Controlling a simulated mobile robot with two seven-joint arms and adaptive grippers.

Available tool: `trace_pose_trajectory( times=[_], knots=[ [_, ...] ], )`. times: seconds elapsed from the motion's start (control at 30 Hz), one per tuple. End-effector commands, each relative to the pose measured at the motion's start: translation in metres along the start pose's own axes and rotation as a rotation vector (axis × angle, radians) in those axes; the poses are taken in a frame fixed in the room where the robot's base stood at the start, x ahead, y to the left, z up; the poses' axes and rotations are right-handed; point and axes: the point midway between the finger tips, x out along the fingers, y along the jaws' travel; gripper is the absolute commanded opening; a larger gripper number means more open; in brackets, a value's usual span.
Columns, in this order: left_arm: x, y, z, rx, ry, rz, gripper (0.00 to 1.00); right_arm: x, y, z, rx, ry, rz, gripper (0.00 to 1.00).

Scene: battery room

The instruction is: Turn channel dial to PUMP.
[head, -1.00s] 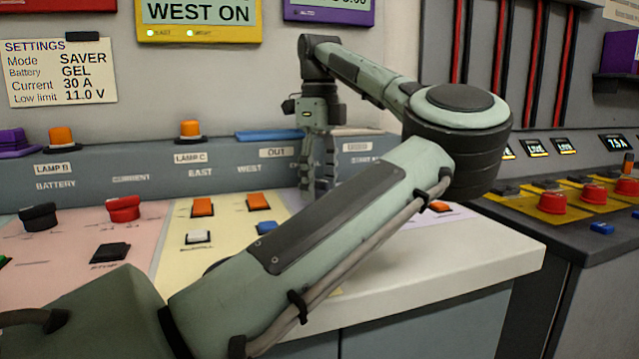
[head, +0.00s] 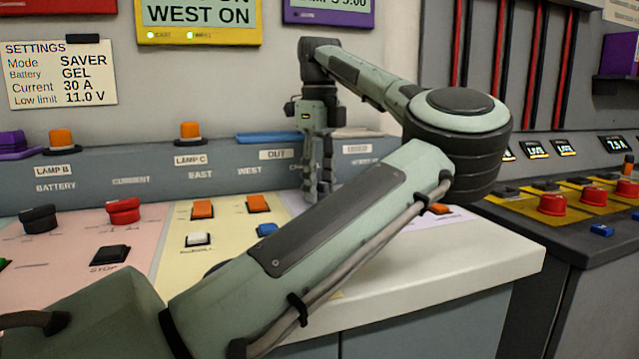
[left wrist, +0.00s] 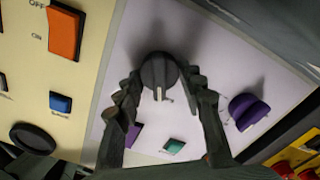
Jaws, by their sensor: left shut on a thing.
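The channel dial (left wrist: 158,72) is a dark round knob on the pale lilac panel (left wrist: 120,65) in the left wrist view. A light mark on it points toward the bottom of that picture. The position labels around it are too small or hidden to read. My left gripper (left wrist: 160,84) is shut on the dial, one finger on each side. In the head view my left gripper (head: 319,190) reaches straight down to the panel, and my own forearm hides the dial there. My right gripper is in neither current view.
A purple knob (left wrist: 248,112) and a green button (left wrist: 174,146) sit near the dial. An orange rocker switch (left wrist: 65,32) and a blue button (left wrist: 61,103) lie on the cream panel beside it. A second console with red buttons (head: 552,204) stands at right.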

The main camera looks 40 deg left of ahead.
Motion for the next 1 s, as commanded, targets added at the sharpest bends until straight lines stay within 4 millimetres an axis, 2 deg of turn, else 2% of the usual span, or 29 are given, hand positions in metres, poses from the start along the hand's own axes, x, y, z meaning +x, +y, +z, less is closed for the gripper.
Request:
trace_pose_trajectory(
  times=[0.57,1.0],
  knots=[
    [0.0,0.002,0.0,0.484,0.001,0.001,0.1,-0.004,0.012,0.027,-0.001,-0.113,0.026,0.4],
    [0.0,0.003,0.001,0.839,0.001,0.0,0.1,-0.002,0.008,0.018,-0.003,-0.072,0.017,0.4]
  ],
)
